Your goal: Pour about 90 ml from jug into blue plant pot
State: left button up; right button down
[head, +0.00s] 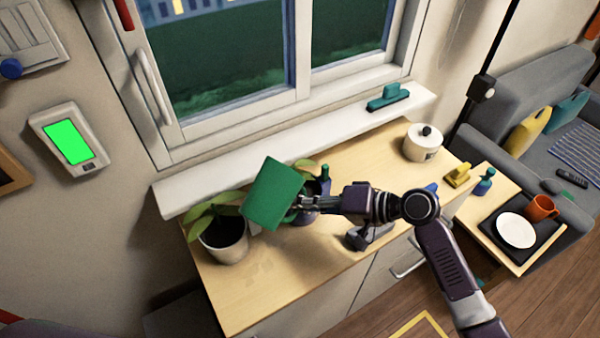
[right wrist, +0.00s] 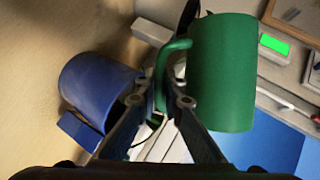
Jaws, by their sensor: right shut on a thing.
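The green jug (head: 273,194) is held in the air above the counter and is strongly tilted. Its handle faces my right gripper (head: 306,203), which is shut on it. In the right wrist view the jug (right wrist: 222,72) is at the right of my fingers (right wrist: 176,100). I cannot see into its mouth or see any liquid stream. A blue pot (right wrist: 98,88) stands at the left of that view, apart from the jug. In the head view the jug and gripper largely hide the pot area. My left gripper is not in view.
A pale pot (head: 226,243) with a leafy plant stands at the counter's left end. A green bottle (head: 325,174) is behind my gripper. A white lidded canister (head: 422,143) is at the right. The window sill (head: 240,172) borders the back. The counter's front left is clear.

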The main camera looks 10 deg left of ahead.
jog(key=shift+s+a+r+y, duration=0.1)
jog(key=shift+r+y, duration=0.1)
jog(key=shift+y, duration=0.1)
dwell(0.8)
jog(key=shift+f, duration=0.2)
jog(key=shift+w+d+r+n+t+h+p, duration=0.25)
jog(key=shift+w+r+n+t+h+p, duration=0.3)
jog(key=shift+r+n+p, duration=0.35)
jog(key=shift+w+d+f+t+h+b, duration=0.15)
jog(key=shift+f+t+h+b, duration=0.15)
jog(key=shift+f, duration=0.35)
jog(key=shift+n, duration=0.3)
jog(key=shift+w+f+n+t+h, duration=0.15)
jog(key=shift+n+t+h, duration=0.1)
jog(key=shift+n+t, duration=0.2)
